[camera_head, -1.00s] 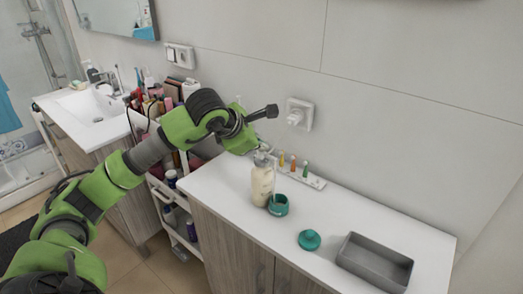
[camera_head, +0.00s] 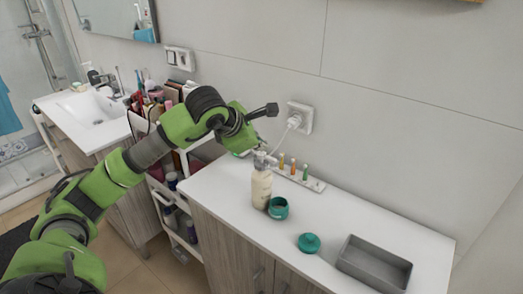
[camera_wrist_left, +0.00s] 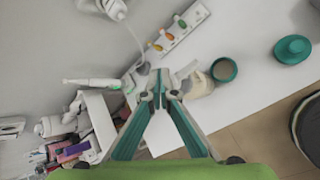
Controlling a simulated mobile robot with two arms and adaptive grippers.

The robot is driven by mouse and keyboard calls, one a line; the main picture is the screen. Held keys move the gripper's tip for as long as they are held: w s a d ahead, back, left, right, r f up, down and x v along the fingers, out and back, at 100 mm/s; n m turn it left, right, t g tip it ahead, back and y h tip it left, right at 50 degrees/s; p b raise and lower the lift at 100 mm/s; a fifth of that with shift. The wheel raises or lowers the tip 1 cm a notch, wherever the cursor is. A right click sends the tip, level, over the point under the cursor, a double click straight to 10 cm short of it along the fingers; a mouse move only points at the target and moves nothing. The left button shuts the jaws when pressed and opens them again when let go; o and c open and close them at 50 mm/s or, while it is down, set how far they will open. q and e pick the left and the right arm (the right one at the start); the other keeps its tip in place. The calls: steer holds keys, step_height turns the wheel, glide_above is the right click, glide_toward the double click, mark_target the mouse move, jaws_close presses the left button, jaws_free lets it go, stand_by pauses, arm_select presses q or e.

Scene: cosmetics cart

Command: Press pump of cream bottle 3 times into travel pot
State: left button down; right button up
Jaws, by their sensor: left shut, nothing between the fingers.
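The cream bottle (camera_head: 262,188), cream-coloured with a pale pump head (camera_head: 264,160), stands upright on the white counter. The open teal travel pot (camera_head: 278,208) stands just right of its base; its contents are unclear. The teal lid (camera_head: 309,243) lies apart on the counter. My left gripper (camera_head: 259,150) is small and partly hidden at the bottle's top. In the left wrist view its fingers (camera_wrist_left: 160,90) are shut and empty, with the bottle (camera_wrist_left: 200,84) just right of the tips and the pot (camera_wrist_left: 224,70) beyond. I cannot tell whether they touch the pump. My right gripper is out of view.
A grey tray (camera_head: 374,264) sits at the counter's right. A white holder with several coloured sticks (camera_head: 305,174) lies behind the bottle. A plugged wall socket (camera_head: 299,117) is above it. A crowded cosmetics cart (camera_head: 166,182) stands left. The counter's front right is mostly clear.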

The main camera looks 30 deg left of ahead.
mark_target(261, 154)
arm_select(q)
steer(key=shift+r, duration=0.35)
steer(key=shift+r+p, duration=1.75)
steer(key=shift+r, duration=0.85)
